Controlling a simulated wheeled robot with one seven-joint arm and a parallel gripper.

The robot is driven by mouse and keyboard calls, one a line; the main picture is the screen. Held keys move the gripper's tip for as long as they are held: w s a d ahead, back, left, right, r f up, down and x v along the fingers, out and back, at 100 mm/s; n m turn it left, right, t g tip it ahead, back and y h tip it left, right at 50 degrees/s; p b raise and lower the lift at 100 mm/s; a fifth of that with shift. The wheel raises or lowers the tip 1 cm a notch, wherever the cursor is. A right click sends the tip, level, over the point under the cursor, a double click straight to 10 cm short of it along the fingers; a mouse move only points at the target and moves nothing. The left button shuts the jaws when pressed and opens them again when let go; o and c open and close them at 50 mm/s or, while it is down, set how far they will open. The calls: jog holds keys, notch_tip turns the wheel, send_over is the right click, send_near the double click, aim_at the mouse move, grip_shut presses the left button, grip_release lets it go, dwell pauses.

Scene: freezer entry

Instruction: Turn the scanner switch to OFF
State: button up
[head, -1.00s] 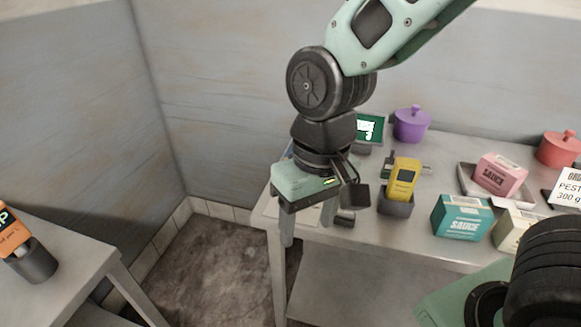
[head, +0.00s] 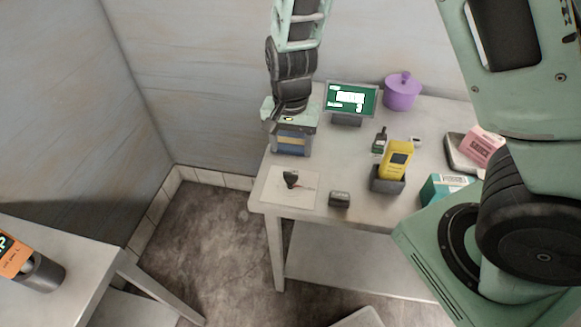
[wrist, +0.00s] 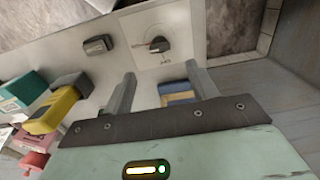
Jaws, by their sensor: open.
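The scanner switch is a black knob (head: 291,180) on a pale square plate (head: 300,198) at the table's front left corner. In the wrist view the knob (wrist: 159,45) shows beyond my fingertips, with a thin red mark on one side. The small lettering on the plate is too small to read surely. My gripper (head: 290,118) is open, behind and above the plate, apart from the knob. In the wrist view my gripper's two fingers (wrist: 160,78) stand apart, with a blue and yellow object (wrist: 177,92) seen between them. I cannot tell whether it touches them.
A yellow handheld scanner (head: 397,160) stands in a dark holder (head: 386,184). A small dark block (head: 340,199) lies right of the plate. A green-screened display (head: 350,99) and purple pot (head: 403,91) are at the back. A teal box (head: 437,188) is farther right.

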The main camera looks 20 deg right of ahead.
aim_at(291, 173)
notch_tip(291, 173, down, 9)
jog(key=shift+f+p, duration=0.15)
jog(key=shift+p, duration=0.2)
jog(key=shift+c, duration=0.4)
jog(key=c, duration=0.9)
